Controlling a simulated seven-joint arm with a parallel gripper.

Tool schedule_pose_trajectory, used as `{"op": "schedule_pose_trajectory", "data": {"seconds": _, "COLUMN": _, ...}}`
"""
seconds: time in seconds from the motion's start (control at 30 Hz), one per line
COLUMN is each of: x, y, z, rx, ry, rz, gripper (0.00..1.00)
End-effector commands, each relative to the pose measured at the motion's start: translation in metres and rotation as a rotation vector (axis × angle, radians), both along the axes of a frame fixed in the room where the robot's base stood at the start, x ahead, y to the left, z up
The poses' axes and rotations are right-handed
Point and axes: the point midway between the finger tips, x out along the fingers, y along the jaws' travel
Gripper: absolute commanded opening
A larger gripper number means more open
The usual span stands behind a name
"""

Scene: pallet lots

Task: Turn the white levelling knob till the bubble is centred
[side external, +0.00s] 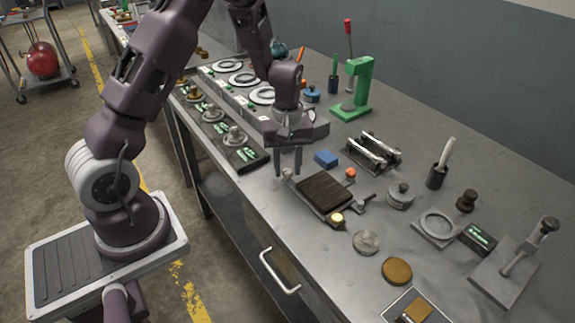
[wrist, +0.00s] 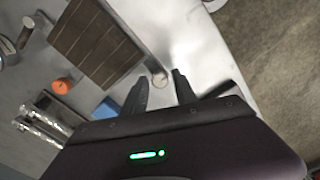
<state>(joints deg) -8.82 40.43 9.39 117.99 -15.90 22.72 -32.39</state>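A dark brown grooved plate (side external: 325,192) lies on the bench; it also shows in the wrist view (wrist: 97,42). A small whitish knob (side external: 288,172) sits at its corner nearest my gripper (side external: 288,172). In the wrist view the knob (wrist: 160,80) shows between the two fingertips of my gripper (wrist: 161,76). The fingers are apart and point down at it; I see no clear contact. An orange knob (side external: 351,173) is at another corner. A round pale-yellow piece with a brass rim (side external: 337,219) is at the near corner. I cannot make out a bubble.
A blue block (side external: 326,159) and a roller stand (side external: 372,152) lie behind the plate. A lidded metal pot (side external: 400,195) stands to its right, and metal discs (side external: 366,242) lie in front. A panel of knobs (side external: 222,135) is to the left. The bench edge runs close to my gripper.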

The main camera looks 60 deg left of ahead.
Motion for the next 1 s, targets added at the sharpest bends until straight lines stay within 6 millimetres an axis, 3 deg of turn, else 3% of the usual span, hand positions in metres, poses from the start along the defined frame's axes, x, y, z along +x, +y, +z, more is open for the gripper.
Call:
{"op": "schedule_pose_trajectory", "data": {"seconds": 0.03, "x": 0.0, "y": 0.0, "z": 0.0001, "rx": 0.0, "ry": 0.0, "rz": 0.0, "gripper": 0.22}}
{"op": "schedule_pose_trajectory", "data": {"seconds": 0.13, "x": 0.0, "y": 0.0, "z": 0.0002, "rx": 0.0, "ry": 0.0, "rz": 0.0, "gripper": 0.02}}
{"op": "schedule_pose_trajectory", "data": {"seconds": 0.17, "x": 0.0, "y": 0.0, "z": 0.0002, "rx": 0.0, "ry": 0.0, "rz": 0.0, "gripper": 0.0}}
{"op": "schedule_pose_trajectory", "data": {"seconds": 0.57, "x": 0.0001, "y": 0.0004, "z": 0.0005, "rx": 0.0, "ry": 0.0, "rz": -0.066, "gripper": 0.0}}
{"op": "schedule_pose_trajectory", "data": {"seconds": 1.0, "x": 0.0, "y": 0.0001, "z": 0.0007, "rx": 0.0, "ry": 0.0, "rz": -0.398, "gripper": 0.0}}
